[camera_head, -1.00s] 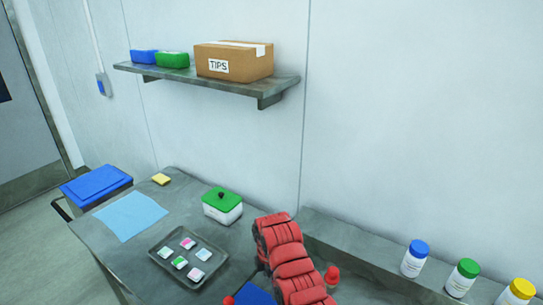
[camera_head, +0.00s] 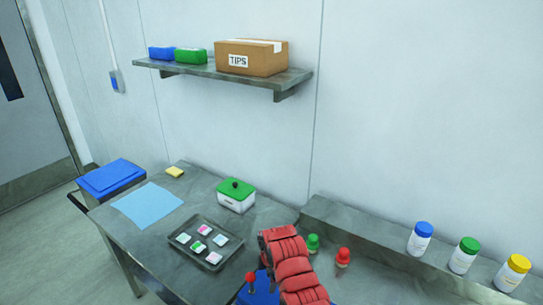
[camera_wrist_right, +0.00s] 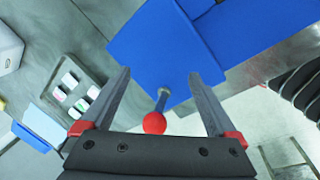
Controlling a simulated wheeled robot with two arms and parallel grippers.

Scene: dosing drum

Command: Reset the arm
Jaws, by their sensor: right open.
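My right arm shows in the head view as a red, ribbed arm over the front of the bench, and its fingertips are hidden there. In the right wrist view my right gripper (camera_wrist_right: 158,74) has its two grey fingers wide apart, with nothing held between them. A blue block-shaped thing (camera_wrist_right: 155,45) lies beyond the fingers. A lever with a red ball knob (camera_wrist_right: 154,123) shows between the fingers in that view. In the head view the blue thing (camera_head: 262,297) is partly hidden by my arm, and the red knob (camera_head: 251,276) stands left of the arm. My left gripper is out of view.
A tray (camera_head: 185,256) with several small packets lies left of my arm. A green-lidded white box (camera_head: 235,199) stands behind it. Green (camera_head: 313,243) and red (camera_head: 343,256) capped items stand right of the arm. Several bottles line the right ledge. A shelf (camera_head: 225,72) hangs above.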

